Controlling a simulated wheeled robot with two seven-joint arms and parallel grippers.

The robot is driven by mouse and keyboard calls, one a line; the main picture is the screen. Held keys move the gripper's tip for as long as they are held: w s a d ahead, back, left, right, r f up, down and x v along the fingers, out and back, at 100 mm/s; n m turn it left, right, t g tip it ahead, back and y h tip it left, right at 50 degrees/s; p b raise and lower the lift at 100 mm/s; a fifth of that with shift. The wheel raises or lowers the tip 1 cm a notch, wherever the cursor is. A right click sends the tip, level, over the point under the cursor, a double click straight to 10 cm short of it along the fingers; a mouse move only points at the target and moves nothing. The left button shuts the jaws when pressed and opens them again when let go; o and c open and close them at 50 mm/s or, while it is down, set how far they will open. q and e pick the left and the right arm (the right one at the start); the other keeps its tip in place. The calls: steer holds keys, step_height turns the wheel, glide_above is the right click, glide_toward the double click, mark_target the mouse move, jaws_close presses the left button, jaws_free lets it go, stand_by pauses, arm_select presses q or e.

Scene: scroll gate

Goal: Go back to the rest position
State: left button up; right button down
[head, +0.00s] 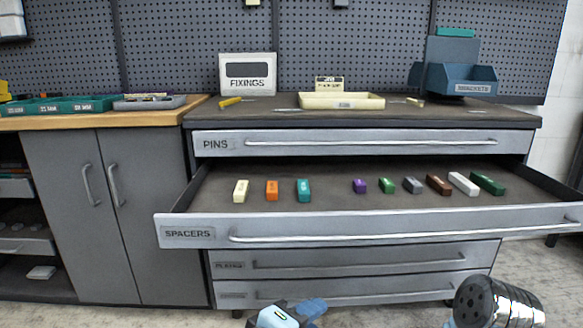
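Two parts of my own arms show at the bottom edge of the head view. One is pale blue and white, low in the middle; the other is a dark and chrome cylinder at the bottom right. No gripper fingers can be made out on either, so neither gripper can be seen open or shut. The SPACERS drawer (375,226) is pulled open in front of the cabinet. A row of small coloured blocks lies in it: cream (241,190), orange (272,190), teal (303,190), purple (359,186), and several more to the right.
The PINS drawer (360,142) above and two lower drawers (350,263) are shut. The open drawer juts toward me. On the cabinet top stand a FIXINGS sign (248,74), a cream tray (341,101) and a blue bracket bin (460,80). Closed cupboard doors (98,215) stand left.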

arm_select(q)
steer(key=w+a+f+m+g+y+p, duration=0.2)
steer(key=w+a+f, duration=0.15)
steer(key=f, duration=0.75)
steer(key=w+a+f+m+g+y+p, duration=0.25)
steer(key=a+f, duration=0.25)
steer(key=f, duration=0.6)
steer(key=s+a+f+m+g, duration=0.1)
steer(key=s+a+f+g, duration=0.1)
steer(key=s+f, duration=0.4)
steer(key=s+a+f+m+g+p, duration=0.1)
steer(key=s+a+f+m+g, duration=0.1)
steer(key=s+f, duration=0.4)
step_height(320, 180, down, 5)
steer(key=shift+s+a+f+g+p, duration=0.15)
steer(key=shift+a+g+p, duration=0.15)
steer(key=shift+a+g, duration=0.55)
